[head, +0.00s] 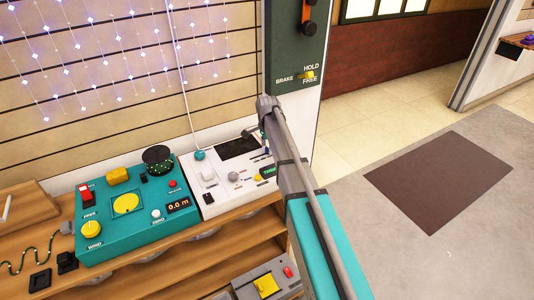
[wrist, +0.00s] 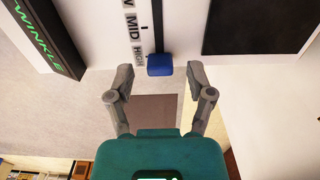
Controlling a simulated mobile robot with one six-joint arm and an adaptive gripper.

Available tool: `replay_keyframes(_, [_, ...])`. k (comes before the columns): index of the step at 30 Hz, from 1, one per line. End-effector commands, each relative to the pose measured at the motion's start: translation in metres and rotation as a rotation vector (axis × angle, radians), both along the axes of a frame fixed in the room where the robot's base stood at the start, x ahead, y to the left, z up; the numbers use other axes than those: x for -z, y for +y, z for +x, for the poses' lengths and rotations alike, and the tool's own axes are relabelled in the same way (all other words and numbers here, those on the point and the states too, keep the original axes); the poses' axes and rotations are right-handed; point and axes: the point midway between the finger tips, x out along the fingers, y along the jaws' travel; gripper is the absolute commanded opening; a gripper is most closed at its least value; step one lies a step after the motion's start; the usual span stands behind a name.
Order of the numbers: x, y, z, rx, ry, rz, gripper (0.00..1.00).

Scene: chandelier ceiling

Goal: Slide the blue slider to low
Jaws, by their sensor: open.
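The blue slider (wrist: 159,65) is a small blue block at the end of a dark slot in a white panel. It sits beside the HIGH label (wrist: 138,56). The MID label (wrist: 133,30) and a cut-off label ending in W line the slot toward the top of the wrist view. My gripper (wrist: 159,76) is open, with one fingertip on each side of the slider and gaps between; no contact shows. In the head view the white panel (head: 209,178) stands on the wooden bench, and my arm hides its right part, so I cannot make out the slider there.
A dark box with green TWINKLE lettering (wrist: 42,38) is beside the labels, and a black screen (wrist: 258,27) is on the other side. A teal panel (head: 105,232) with knobs stands left of the white one. A green BRAKE post (head: 296,50) rises behind my arm.

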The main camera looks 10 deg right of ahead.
Motion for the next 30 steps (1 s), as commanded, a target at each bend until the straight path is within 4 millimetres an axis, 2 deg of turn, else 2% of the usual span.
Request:
replay_keyframes(1, [0.0059,0.0000,0.0000,0.000,0.000,0.000,0.69])
replay_keyframes(6, [0.0109,0.0000,-0.0001,0.000,0.000,0.000,0.69])
replay_keyframes(19, [0.0115,0.0000,-0.0001,0.000,0.000,0.000,0.67])
replay_keyframes(30, [0.0115,0.0000,-0.0001,0.000,0.000,0.000,0.00])
